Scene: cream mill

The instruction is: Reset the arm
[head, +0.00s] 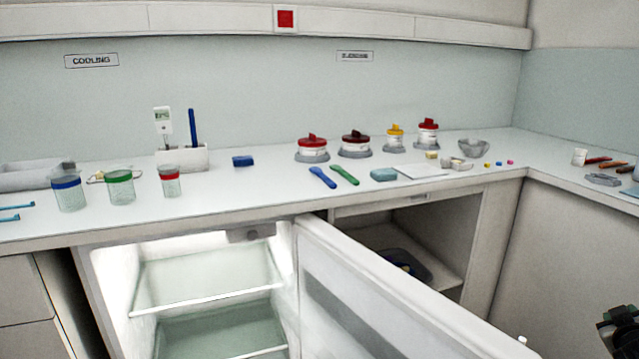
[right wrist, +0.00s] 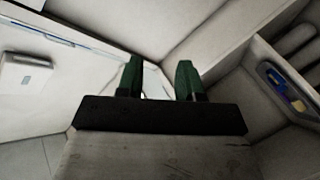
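My right gripper (head: 622,328) shows only partly at the lower right edge of the head view, dark with green on it. It is out in front of the cabinets, to the right of the open fridge door (head: 385,300). In the right wrist view, its two green fingers (right wrist: 158,82) stand apart with nothing seen between them. My left gripper is not in view.
The fridge (head: 205,290) stands open, lit, its shelves bare. Right of it is an open cabinet compartment (head: 450,235) with a dark tray (head: 425,262). Jars, lidded pots and small tools stand on the counter (head: 260,195).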

